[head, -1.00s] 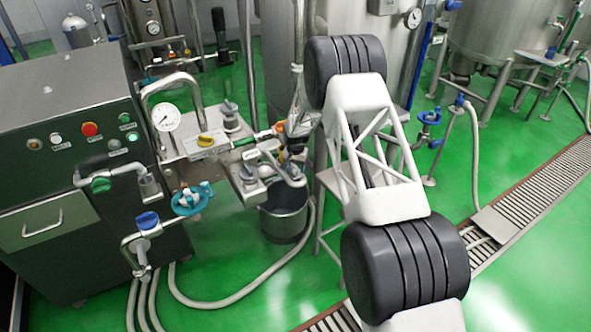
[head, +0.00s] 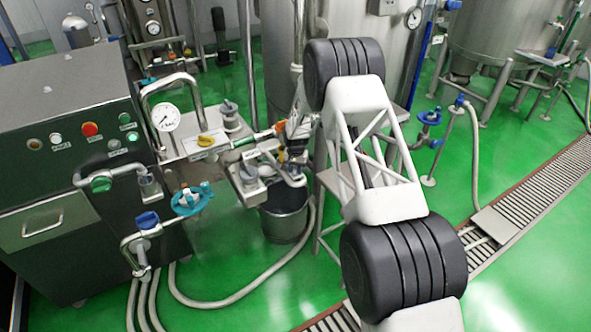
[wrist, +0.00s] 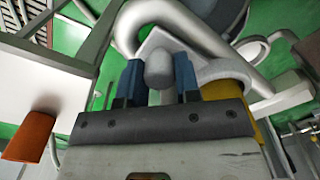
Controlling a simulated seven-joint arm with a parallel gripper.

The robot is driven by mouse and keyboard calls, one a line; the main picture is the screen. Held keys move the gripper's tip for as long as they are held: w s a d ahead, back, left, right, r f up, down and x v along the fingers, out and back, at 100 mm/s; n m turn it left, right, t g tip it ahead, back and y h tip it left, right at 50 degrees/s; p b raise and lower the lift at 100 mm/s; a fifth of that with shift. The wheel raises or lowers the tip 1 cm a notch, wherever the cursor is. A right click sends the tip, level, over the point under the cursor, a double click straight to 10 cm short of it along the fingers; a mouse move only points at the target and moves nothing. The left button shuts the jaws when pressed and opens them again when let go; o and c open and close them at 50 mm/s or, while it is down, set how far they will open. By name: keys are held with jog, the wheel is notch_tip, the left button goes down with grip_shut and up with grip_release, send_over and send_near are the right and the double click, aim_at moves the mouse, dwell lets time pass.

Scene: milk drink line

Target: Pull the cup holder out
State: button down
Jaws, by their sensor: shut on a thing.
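My gripper (wrist: 158,73) has two blue fingers and sits on either side of a grey rounded knob (wrist: 158,64) in the wrist view. It is shut on this knob. A grey plate-like part and a curved pale pipe lie just beyond the fingers. I cannot make out the cup holder's full outline, nor tell whether the knob is part of it. In the head view my gripper (head: 287,145) is small and partly hidden, at the right end of the valve bench (head: 205,146).
The dark control cabinet (head: 72,160) stands at the left. A metal bucket (head: 284,222) stands on the floor below the bench end. An orange part (wrist: 30,136) is close at left in the wrist view. Hoses curve over the green floor; open floor lies in front.

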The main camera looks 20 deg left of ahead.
jog(key=shift+d, duration=0.1)
jog(key=s+d, duration=1)
dwell(0.5)
jog(key=shift+s+d, duration=0.1)
jog(key=c, duration=0.8)
grip_release()
jog(key=shift+r, duration=0.15)
notch_tip(320, 180, up, 8)
jog(key=shift+f, duration=0.2)
